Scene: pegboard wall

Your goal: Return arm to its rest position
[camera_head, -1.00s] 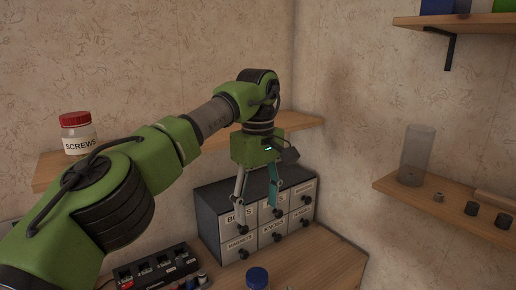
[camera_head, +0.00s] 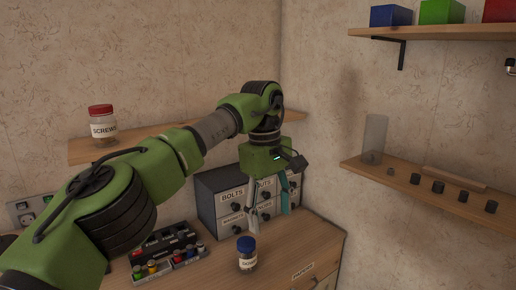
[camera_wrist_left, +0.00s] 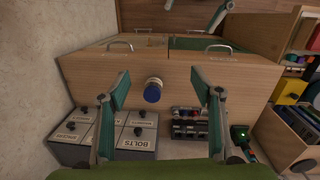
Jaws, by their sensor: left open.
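My left arm, green and grey, reaches in from the left in the head view. Its left gripper (camera_head: 268,205) is open and empty, pointing down in front of the drawer cabinet and above the wooden bench. In the left wrist view the two fingers (camera_wrist_left: 165,95) stand wide apart with nothing between their pads. A jar with a blue lid (camera_head: 246,246) stands on the bench below and left of the gripper, apart from it. The jar also shows between and beyond the fingers in the left wrist view (camera_wrist_left: 152,92). My right gripper is not seen in the head view.
A dark cabinet (camera_head: 208,206) with several labelled drawers stands against the wall behind the gripper. A black tray (camera_head: 160,248) with small items lies left of the jar. A SCREWS jar (camera_head: 102,124) stands on a wall shelf (camera_head: 80,152). The right shelf (camera_head: 430,193) holds a clear cylinder (camera_head: 373,143) and several knobs.

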